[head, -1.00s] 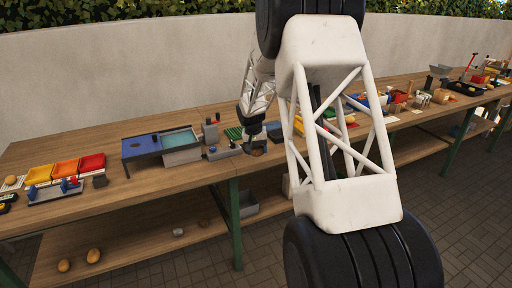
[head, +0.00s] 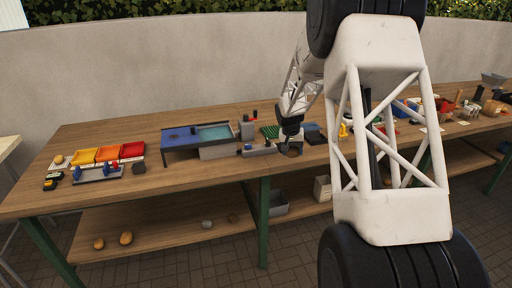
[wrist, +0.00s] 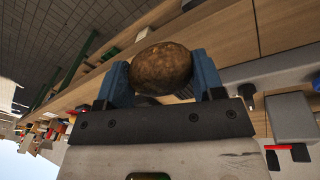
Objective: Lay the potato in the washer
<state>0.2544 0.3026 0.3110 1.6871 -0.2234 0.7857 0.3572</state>
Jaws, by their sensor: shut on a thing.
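My gripper (head: 290,141) is shut on a brown potato (wrist: 161,68), seen between its blue fingers in the wrist view. In the head view the held potato (head: 291,151) is small and dark, over the bench's front edge area. A unit that looks like the washer, with a blue deck (head: 184,138) and a teal basin (head: 215,133), stands on the bench left of my gripper. My gripper is apart from the basin. How high the potato is above the bench I cannot tell.
A grey block with a dark knob (head: 247,130) and a low grey fixture (head: 258,149) stand between basin and gripper. Yellow, orange and red trays (head: 107,154) lie at left. Potatoes (head: 126,238) lie on the lower shelf. The bench (head: 190,178) is clear in front of the washer.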

